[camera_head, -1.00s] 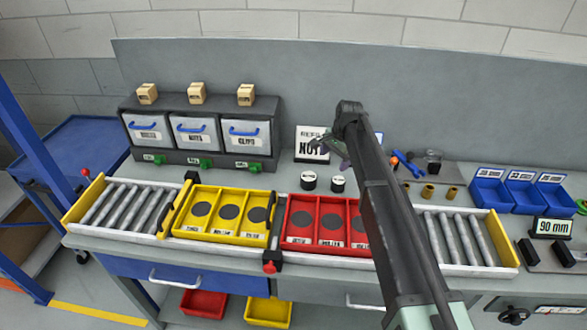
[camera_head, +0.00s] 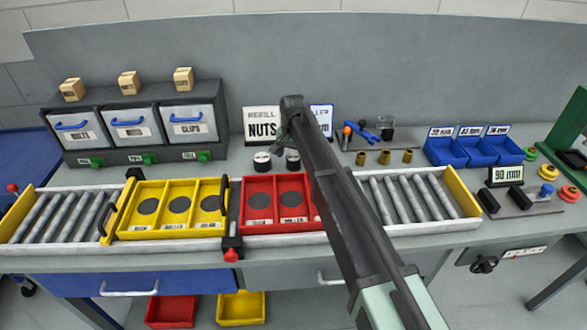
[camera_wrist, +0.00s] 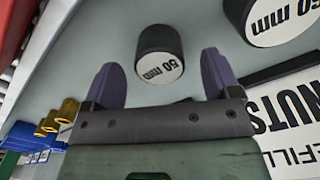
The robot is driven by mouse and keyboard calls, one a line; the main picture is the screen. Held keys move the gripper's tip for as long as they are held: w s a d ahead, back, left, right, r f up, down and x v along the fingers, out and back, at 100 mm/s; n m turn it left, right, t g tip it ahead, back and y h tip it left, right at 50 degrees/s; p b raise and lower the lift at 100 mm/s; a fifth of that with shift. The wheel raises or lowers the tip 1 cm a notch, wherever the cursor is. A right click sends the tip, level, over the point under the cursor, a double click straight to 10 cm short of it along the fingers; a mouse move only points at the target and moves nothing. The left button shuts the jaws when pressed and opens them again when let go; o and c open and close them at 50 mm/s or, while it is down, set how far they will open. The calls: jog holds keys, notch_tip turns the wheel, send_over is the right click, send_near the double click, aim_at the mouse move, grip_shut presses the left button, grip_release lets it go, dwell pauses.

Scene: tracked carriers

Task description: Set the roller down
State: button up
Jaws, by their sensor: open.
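Two short black rollers with white tops stand upright on the bench, the left one (camera_head: 262,161) and the right one (camera_head: 293,160). In the wrist view the right roller (camera_wrist: 158,40), marked 50 mm, stands just beyond my fingertips, level with the gap between them. No finger visibly touches it. The other roller (camera_wrist: 235,12), also marked 50 mm, is at the upper right. My gripper (camera_wrist: 159,62) is open and empty, with its two purple fingers apart. In the head view my gripper (camera_head: 281,138) is above and behind the rollers, partly hidden by my arm.
A roller conveyor (camera_head: 60,215) along the front carries a yellow tray (camera_head: 172,228) and a red tray (camera_head: 262,227). A NUTS sign (camera_head: 263,125) stands close behind the rollers. Brass bushings (camera_head: 383,158) and blue bins (camera_head: 440,152) are to the right.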

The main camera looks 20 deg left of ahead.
aim_at(294, 157)
notch_tip(294, 157, down, 4)
jog(key=shift+w+r+b, duration=0.1)
jog(key=shift+b, duration=1)
jog(key=shift+r, duration=0.25)
jog(key=shift+c, duration=0.5)
jog(key=c, duration=1.1)
jog(key=shift+r+p, duration=0.1)
jog(key=shift+p, duration=0.3)
notch_tip(294, 157, up, 20)
jog(key=p, duration=1.9)
jog(key=shift+p, duration=0.35)
